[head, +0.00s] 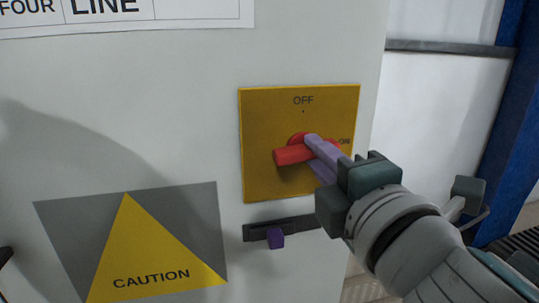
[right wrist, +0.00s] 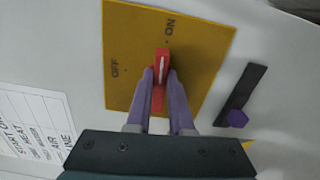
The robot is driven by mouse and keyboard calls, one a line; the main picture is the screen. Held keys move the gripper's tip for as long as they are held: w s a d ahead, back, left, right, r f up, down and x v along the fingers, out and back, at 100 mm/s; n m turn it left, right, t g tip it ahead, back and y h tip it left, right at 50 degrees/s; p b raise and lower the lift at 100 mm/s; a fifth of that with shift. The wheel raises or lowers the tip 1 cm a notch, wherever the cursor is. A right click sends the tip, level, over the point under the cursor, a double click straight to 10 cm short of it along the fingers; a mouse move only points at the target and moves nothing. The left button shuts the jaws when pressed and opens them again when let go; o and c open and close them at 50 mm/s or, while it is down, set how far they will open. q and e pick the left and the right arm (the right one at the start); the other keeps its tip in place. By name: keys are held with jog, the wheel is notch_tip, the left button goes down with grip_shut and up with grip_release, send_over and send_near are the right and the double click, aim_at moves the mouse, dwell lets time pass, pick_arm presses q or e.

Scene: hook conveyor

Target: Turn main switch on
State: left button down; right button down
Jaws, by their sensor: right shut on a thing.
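The red main switch handle (head: 293,154) sits on a yellow plate (head: 270,185) marked OFF at the top and ON at the right. The handle lies sideways. In the right wrist view the handle (right wrist: 162,62) has a white line along its end, and that end points at the dot below ON. My right gripper (head: 318,158) is shut on the handle, its purple fingers on either side of it. The fingers also show in the right wrist view (right wrist: 164,84) and hide part of the handle's sides. My left gripper is not recognisable in any view.
A black slot with a purple knob (head: 275,238) is below the plate. A caution sign (head: 155,248) and a paper label (head: 130,14) are on the grey cabinet front (head: 150,110). A blue post (head: 505,110) stands at the right.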

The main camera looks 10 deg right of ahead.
jog(key=shift+m, duration=0.7)
jog(key=c, duration=0.8)
grip_release()
jog(key=s+b, duration=0.2)
jog(key=s, duration=0.8)
jog(key=shift+d, duration=0.15)
